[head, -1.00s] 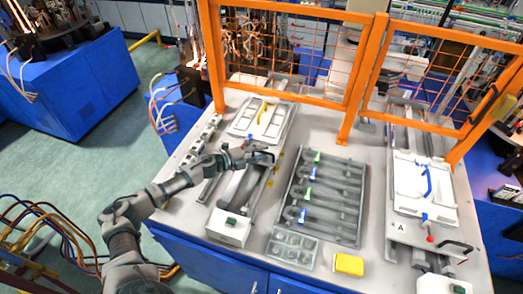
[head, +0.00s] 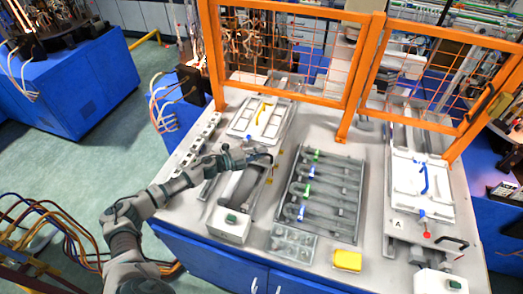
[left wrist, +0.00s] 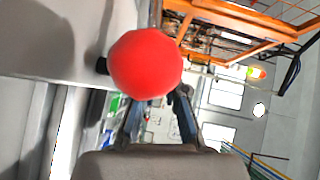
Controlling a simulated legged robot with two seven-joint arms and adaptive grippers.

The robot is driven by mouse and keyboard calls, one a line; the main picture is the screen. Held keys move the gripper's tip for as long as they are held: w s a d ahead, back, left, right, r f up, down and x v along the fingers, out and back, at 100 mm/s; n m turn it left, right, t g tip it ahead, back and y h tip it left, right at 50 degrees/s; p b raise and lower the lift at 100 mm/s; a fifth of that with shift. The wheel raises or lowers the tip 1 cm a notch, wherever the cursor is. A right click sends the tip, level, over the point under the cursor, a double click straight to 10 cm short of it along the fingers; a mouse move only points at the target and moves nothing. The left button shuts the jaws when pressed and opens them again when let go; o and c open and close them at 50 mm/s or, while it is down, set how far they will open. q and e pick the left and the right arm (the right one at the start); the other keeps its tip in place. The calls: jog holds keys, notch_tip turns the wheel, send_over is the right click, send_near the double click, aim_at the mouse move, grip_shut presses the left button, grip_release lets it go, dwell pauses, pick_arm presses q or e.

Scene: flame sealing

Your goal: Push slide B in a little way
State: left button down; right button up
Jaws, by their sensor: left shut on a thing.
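My left gripper (head: 264,156) is at the front edge of this plate, above the rails. In the left wrist view a round red knob (left wrist: 145,64) lies at the fingertips of the left gripper (left wrist: 158,108), which is shut on it. In the head view the gripper hides this knob. My right gripper is not in view.
Slide A's white plate (head: 419,180) stands at the right, with a blue tube and a red knob (head: 427,235). A dark rack (head: 325,195) with coloured tubes lies between the slides. A yellow block (head: 347,260) lies at the front. An orange mesh guard (head: 285,86) borders the back.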

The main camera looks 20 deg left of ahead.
pick_arm(q)
jog(key=shift+s, duration=0.35)
jog(key=c, duration=1.4)
grip_release()
jog(key=shift+f, duration=0.1)
jog(key=shift+o, duration=1)
jog(key=shift+w+f, duration=0.15)
jog(key=shift+w, duration=0.25)
jog(key=shift+s+a, duration=0.25)
jog(key=shift+s, duration=0.05)
jog(key=v, duration=1.1)
jog(key=shift+a, duration=0.3)
jog(key=shift+d, duration=0.1)
